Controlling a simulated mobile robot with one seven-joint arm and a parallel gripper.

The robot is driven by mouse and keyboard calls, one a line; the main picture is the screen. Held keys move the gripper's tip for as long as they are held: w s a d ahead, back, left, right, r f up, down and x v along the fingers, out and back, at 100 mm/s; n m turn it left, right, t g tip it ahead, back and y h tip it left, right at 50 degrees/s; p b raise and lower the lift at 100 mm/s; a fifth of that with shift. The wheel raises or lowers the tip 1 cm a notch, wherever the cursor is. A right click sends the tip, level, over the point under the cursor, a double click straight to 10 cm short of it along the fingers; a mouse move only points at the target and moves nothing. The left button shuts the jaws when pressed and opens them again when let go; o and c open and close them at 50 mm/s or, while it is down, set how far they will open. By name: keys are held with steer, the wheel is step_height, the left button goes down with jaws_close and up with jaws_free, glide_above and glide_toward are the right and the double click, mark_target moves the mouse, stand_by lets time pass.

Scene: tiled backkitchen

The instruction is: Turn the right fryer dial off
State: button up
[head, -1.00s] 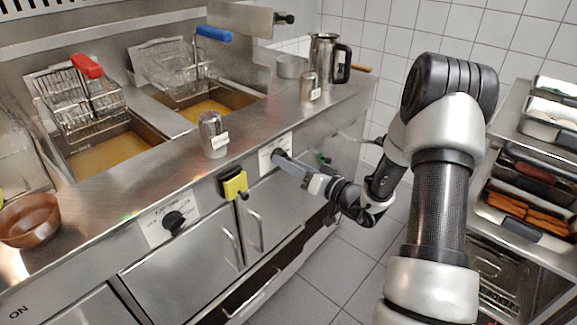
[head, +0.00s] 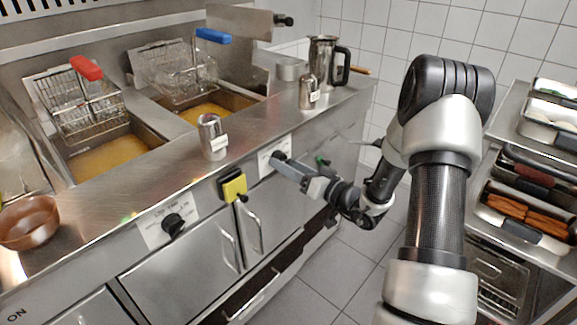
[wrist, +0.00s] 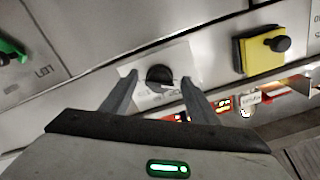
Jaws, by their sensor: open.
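The right fryer dial, a round black knob on a white label plate, is on the steel front panel; it shows in the wrist view (wrist: 160,76) and partly in the head view (head: 279,156). My gripper (wrist: 158,80) is open, with one fingertip on each side of the dial in the wrist view. Whether either finger touches the knob I cannot tell. In the head view my gripper (head: 283,163) reaches the panel at that dial, and its fingers partly cover the label. The mark the dial points to is not readable.
A yellow box with a black knob (head: 234,186) and a left dial (head: 173,224) sit along the same panel. Door handles (head: 228,246) stick out below. A metal shaker (head: 211,138) and a jug (head: 324,62) stand on the counter above.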

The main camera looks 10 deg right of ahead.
steer(key=p+v, duration=0.1)
steer(key=v, duration=1.6)
steer(key=shift+s+p, duration=0.2)
steer(key=shift+p, duration=0.15)
steer(key=shift+r, duration=0.1)
